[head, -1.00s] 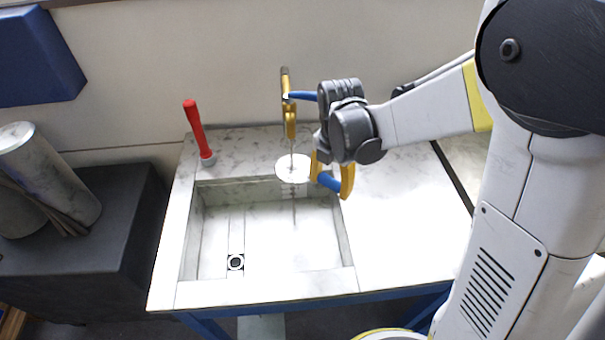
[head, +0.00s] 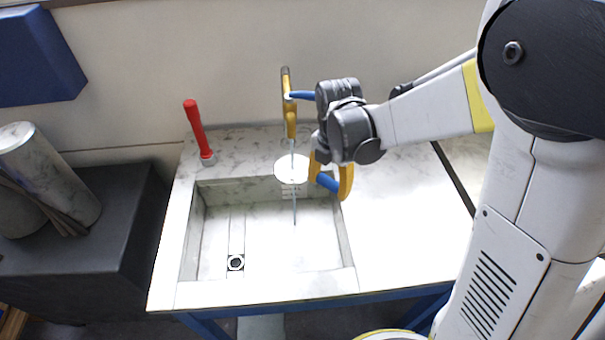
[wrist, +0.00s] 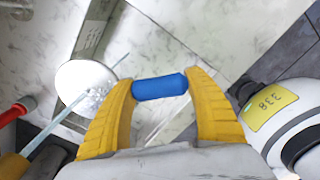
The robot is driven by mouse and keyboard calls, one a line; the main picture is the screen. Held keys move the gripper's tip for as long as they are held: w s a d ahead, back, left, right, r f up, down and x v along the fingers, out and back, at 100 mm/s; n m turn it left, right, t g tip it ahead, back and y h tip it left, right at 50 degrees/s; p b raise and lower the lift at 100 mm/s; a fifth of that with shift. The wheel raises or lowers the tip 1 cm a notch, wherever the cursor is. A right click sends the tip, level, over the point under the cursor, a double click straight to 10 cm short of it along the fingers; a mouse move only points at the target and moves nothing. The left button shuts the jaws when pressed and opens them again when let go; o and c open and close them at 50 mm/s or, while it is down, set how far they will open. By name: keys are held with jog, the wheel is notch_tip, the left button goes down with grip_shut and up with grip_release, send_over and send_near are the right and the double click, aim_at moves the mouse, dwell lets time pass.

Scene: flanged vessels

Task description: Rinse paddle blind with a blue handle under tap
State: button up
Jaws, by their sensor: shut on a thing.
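My gripper (head: 330,181) has yellow fingers and is shut on the blue handle (head: 327,183) of the paddle blind, over the sink's back right. In the wrist view the blue handle (wrist: 160,86) sits between both fingers. The blind's round pale plate (head: 291,169) is left of the fingers, above the basin; it also shows in the wrist view (wrist: 78,82). The link between plate and handle is hidden by a finger. The yellow tap (head: 290,115) stands above the plate. A pale water stream (head: 293,147) runs from it to the plate. Droplets show on the plate, and a thin line continues below.
The marble sink basin (head: 265,240) has a drain at its front left. A red-handled thing (head: 195,130) stands on the back left rim. The counter right of the basin (head: 400,220) is clear. A wall lies close behind.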

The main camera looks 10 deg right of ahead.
jog(key=shift+d, duration=0.2)
jog(key=s, duration=0.8)
jog(key=shift+d, duration=0.25)
dwell(0.3)
dwell(1.1)
jog(key=s+r+p, duration=0.4)
jog(key=s, duration=0.1)
jog(key=shift+d, duration=0.15)
